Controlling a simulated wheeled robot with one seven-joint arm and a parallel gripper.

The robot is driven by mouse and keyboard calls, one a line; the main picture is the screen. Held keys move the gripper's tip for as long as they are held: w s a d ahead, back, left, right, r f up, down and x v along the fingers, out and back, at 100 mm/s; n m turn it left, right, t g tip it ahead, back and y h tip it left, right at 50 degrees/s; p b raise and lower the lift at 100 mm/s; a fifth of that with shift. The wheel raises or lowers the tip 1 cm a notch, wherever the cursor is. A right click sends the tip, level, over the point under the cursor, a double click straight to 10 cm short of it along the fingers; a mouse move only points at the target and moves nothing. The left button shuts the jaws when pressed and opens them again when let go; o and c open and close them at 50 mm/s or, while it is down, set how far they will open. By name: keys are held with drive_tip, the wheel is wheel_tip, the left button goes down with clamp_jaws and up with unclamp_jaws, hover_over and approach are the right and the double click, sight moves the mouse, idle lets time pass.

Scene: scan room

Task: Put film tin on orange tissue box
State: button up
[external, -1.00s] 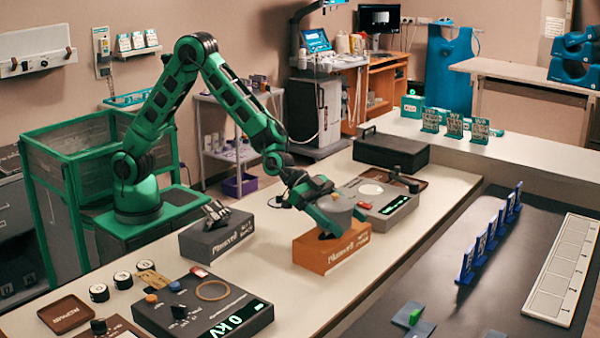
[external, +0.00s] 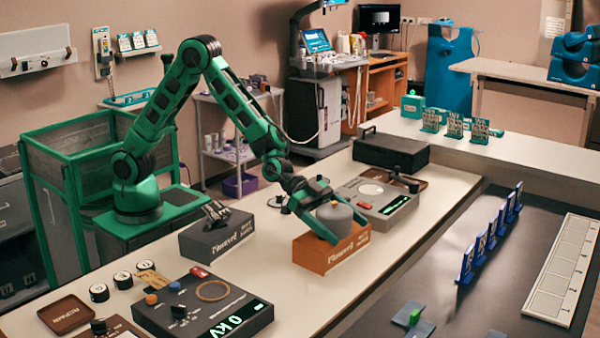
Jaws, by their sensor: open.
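The film tin (external: 334,220) is a grey round tin. It rests on top of the orange tissue box (external: 330,256), which stands on the pale counter. My gripper (external: 346,227) is open, with its green fingers spread on both sides of the tin. One finger reaches down across the left front of the box top and the other passes behind the tin. Whether either finger touches the tin cannot be told.
A dark grey tissue box (external: 217,236) stands to the left. A grey device with a green display (external: 382,196) is close behind on the right. A control panel (external: 202,303) lies at the front left. The pale counter (external: 270,290) is clear in front of the orange box.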

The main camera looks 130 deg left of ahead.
drive_tip(key=v, duration=1.1)
drive_tip(key=shift+s, duration=0.35)
drive_tip(key=shift+r, duration=0.1)
drive_tip(key=s+d+g, duration=0.2)
drive_tip(key=s+d, duration=0.2)
drive_tip(key=s, duration=0.1)
drive_tip(key=s+d+r+g, duration=0.1)
drive_tip(key=s+d+g, duration=0.1)
drive_tip(key=s+d, duration=0.3)
drive_tip(key=s+d+r+m+g, duration=0.1)
drive_tip(key=s+d, duration=0.3)
drive_tip(key=s, duration=0.2)
drive_tip(key=shift+d+r+g+h, duration=0.15)
drive_tip(key=shift+g+h, duration=0.15)
drive_tip(key=shift+g, duration=0.1)
drive_tip(key=s+d+m+g, duration=0.2)
drive_tip(key=s+d, duration=0.4)
drive_tip(key=s, duration=0.9)
drive_tip(key=s+d+f+m+g+y, duration=0.1)
drive_tip(key=s+d+g, duration=0.4)
drive_tip(key=s, duration=1)
drive_tip(key=shift+s+d+m+g+y, duration=0.3)
drive_tip(key=shift+d+m, duration=0.4)
drive_tip(key=shift+m, duration=0.2)
drive_tip(key=shift+f, duration=0.15)
